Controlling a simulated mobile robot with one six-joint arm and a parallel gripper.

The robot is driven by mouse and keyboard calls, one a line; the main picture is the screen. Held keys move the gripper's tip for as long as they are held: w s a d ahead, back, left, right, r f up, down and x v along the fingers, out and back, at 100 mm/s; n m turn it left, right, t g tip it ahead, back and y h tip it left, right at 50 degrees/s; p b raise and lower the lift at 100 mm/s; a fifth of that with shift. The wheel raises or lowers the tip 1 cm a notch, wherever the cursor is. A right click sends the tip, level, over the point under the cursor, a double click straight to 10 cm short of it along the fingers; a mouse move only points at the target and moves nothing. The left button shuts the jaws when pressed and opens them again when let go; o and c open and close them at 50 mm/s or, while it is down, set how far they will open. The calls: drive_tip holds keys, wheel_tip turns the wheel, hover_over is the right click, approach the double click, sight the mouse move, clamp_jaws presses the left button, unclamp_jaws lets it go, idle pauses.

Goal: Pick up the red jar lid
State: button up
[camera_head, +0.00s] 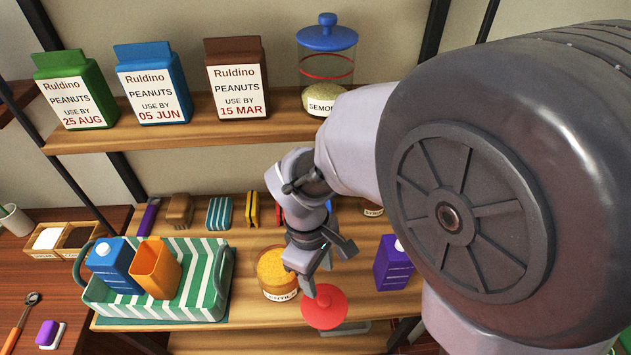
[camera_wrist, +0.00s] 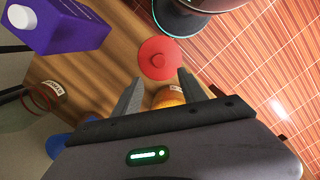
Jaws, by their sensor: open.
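The red jar lid (camera_head: 325,307) is a round disc with a small knob, near the front edge of the lower shelf in the head view. In the wrist view the red lid (camera_wrist: 159,58) lies just beyond the fingertips, centred between them. My gripper (camera_head: 322,268) is open and empty, close above and behind the lid. In the wrist view its two fingers (camera_wrist: 160,80) point toward the lid and stand apart. I cannot tell how far above the lid they are.
A jar of orange contents (camera_head: 277,273) stands left of my gripper. A purple carton (camera_head: 393,262) stands to the right. The upper shelf (camera_head: 200,132) hangs behind.

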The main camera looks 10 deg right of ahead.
drive_tip(key=b, duration=0.2)
hover_over(324, 300)
drive_tip(key=f, duration=0.5)
drive_tip(key=shift+w+a+f, duration=0.1)
drive_tip(key=shift+w+a, duration=0.2)
drive_tip(key=shift+w, duration=0.1)
drive_tip(key=f+b, duration=0.2)
drive_tip(key=f, duration=0.1)
drive_tip(key=f+b, duration=0.1)
drive_tip(key=f, duration=0.1)
drive_tip(key=shift+s+d+f, duration=0.1)
drive_tip(key=shift+s+d, duration=0.2)
drive_tip(key=shift+s, duration=0.05)
clamp_jaws()
